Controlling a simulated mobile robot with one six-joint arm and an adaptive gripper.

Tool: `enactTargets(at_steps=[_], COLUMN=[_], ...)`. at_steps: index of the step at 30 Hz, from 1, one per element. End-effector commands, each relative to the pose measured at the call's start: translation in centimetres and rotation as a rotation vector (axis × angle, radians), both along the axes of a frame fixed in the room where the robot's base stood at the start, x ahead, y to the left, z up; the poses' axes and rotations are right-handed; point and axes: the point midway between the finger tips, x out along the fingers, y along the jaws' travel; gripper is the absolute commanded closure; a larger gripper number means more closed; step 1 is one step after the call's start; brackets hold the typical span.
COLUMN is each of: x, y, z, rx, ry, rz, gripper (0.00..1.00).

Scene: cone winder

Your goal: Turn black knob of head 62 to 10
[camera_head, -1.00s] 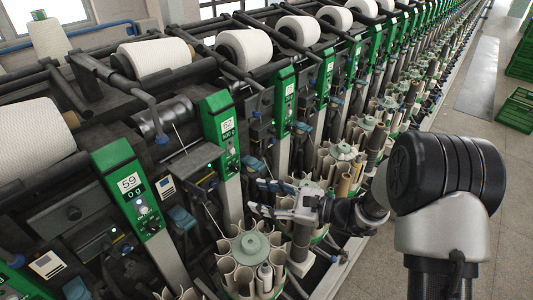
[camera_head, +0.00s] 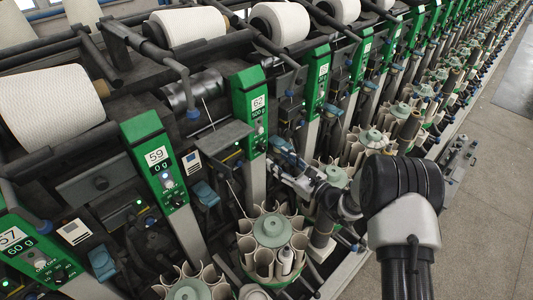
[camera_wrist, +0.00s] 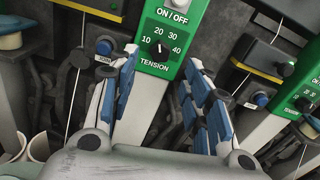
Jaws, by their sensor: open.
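The green panel of head 62 (camera_head: 248,108) reads 62 and 500 g in the head view. In the wrist view, the black knob (camera_wrist: 159,48) sits on a green panel (camera_wrist: 172,22) above the word TENSION, with 10, 20, 30 and 40 around it. Its pointer seems to face up, between 20 and 30; the exact setting is hard to tell. My gripper (camera_wrist: 158,75) is open and empty, its blue-padded fingers to the left and right of the panel post, below the knob and apart from it. In the head view my gripper (camera_head: 279,163) is at the lower right of head 62's panel.
Head 59's panel (camera_head: 157,160) is to the left. In the wrist view another green panel with a knob (camera_wrist: 304,103) is at the right, and a blue button (camera_wrist: 105,45) is near my left finger. A round bobbin magazine (camera_head: 272,231) stands below my gripper.

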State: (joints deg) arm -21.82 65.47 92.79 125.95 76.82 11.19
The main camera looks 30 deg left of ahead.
Motion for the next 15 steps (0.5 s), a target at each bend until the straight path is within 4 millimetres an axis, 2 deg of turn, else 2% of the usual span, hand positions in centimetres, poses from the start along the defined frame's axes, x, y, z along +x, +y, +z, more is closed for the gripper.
enactTargets(at_steps=[1, 6, 9, 15], x=[0.2, 1.0, 1.5, 1.8], y=[1.2, 4.1, 5.3, 6.5], z=[-0.1, -0.1, -0.1, 0.0], rx=[0.002, 0.001, 0.001, 0.0], ry=[-0.003, -0.001, -0.001, 0.001], rz=[0.004, 0.002, 0.001, 0.001], gripper=[0.55, 0.55, 0.55, 0.55])
